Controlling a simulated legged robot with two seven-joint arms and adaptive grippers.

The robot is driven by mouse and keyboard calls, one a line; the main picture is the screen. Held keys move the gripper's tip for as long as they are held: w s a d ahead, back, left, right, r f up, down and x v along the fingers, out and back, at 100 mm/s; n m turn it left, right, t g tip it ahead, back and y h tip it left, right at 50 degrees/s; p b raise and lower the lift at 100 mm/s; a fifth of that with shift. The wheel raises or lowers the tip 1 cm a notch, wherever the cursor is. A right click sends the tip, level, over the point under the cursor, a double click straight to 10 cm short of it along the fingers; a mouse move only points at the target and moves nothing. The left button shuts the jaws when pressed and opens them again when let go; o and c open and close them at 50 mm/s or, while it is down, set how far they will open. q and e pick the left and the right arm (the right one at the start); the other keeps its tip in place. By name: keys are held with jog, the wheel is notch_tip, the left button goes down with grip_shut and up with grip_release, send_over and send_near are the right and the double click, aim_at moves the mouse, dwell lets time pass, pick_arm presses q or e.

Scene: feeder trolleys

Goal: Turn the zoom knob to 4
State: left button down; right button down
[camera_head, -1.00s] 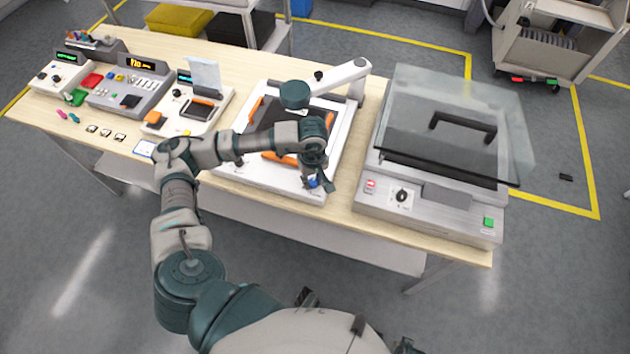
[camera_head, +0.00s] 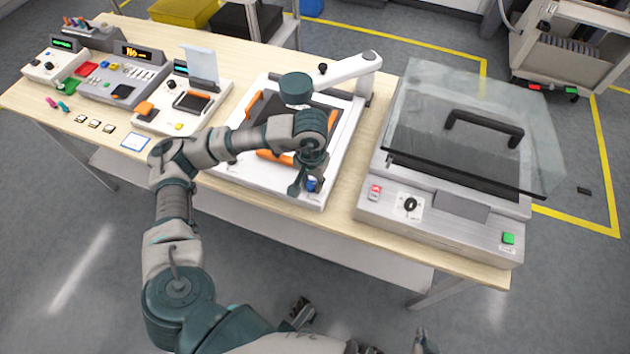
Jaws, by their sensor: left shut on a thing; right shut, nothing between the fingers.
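My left gripper (camera_head: 308,186) points down at the near right corner of a white station (camera_head: 221,172) with a black pad and orange clamps. It is shut on a small blue knob (camera_head: 311,185). The gripper covers most of the knob, so its pointer and any printed numbers cannot be read. An angled white arm (camera_head: 345,68) rises from the station's far right corner and carries a dark round head over the pad, partly behind my forearm.
Right of the station stands a grey machine with a raised clear lid (camera_head: 470,125), a black dial (camera_head: 410,204) and a green button (camera_head: 508,238). Several smaller devices, among them one with an orange-lit display (camera_head: 138,53), stand at the left. The front table edge is close.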

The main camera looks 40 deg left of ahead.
pick_arm(q)
jog(key=shift+w+m+b, duration=0.15)
jog(key=shift+m+b, duration=0.45)
jog(key=shift+m, duration=0.3)
jog(key=shift+r, duration=0.15)
pick_arm(e)
jog(key=w+a+r+t+y, duration=0.1)
jog(key=w+a+r+t, duration=0.1)
jog(key=w+r+t, duration=0.1)
jog(key=shift+w+r+t, duration=0.2)
jog(key=shift+w+t, duration=0.3)
jog(key=shift+w, duration=0.65)
pick_arm(q)
jog(key=c, duration=1.1)
grip_release()
jog(key=shift+o, duration=1)
jog(key=shift+a, duration=0.1)
pick_arm(e)
jog(key=shift+w+a, duration=0.1)
jog(key=shift+a, duration=0.05)
